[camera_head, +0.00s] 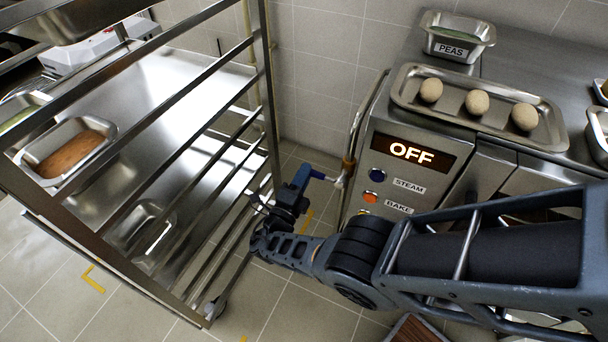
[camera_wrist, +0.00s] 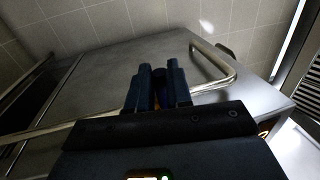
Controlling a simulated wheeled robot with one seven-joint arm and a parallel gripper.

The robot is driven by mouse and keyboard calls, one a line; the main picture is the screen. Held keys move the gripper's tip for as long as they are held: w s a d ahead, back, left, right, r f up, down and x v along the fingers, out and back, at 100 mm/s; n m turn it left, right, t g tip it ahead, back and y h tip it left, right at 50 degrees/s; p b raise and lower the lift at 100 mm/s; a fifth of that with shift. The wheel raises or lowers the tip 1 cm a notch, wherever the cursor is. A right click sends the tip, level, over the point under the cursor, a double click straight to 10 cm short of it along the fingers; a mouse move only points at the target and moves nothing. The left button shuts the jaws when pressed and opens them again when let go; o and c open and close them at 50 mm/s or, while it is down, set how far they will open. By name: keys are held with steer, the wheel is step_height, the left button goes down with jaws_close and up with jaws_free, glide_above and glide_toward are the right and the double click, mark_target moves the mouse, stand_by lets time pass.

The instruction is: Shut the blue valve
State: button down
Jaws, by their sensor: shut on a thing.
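The blue valve shows as a small blue handle (camera_head: 318,175) beside a pale fitting (camera_head: 340,181) on the pipe at the oven's left side. My gripper (camera_head: 302,178) is at the handle, its fingers closed around part of it. In the wrist view, my gripper's two dark fingers (camera_wrist: 158,82) stand close together with a dark blue piece (camera_wrist: 159,90) between them. The fingers hide much of the handle, and I cannot tell the valve's exact angle.
A steel oven panel (camera_head: 405,165) with a lit OFF display stands close to the right of my gripper. A tall steel rack (camera_head: 268,110) stands close to the left. A tray with dough balls (camera_head: 477,102) and a peas pan (camera_head: 457,38) sit on the counter.

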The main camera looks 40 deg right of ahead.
steer(key=shift+f, duration=0.1)
steer(key=c, duration=1.3)
jaws_free()
steer(key=shift+a, duration=0.15)
steer(key=v, duration=0.7)
steer(key=shift+s+a, duration=0.15)
steer(key=shift+a, duration=0.15)
